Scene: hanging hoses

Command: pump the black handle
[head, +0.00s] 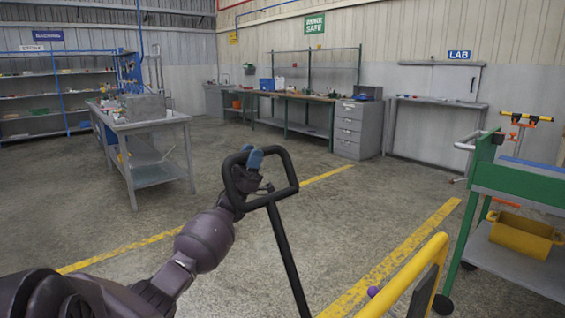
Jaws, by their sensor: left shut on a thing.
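The black handle (282,238) is a closed loop on a long straight shaft, standing in the lower middle of the head view. Its shaft runs down and slightly right out of the frame. My left gripper (252,161), with blue fingertips, is at the left upper part of the loop and is shut on it. My left arm reaches in from the lower left. The lower end of the shaft is out of view. My right gripper is not in view.
A yellow bar (408,276) rises at the lower right, close to the shaft. A green cart (485,165) with a yellow bin (524,234) stands at the right. A grey workbench (150,125) stands at the left. Open concrete floor lies beyond the handle.

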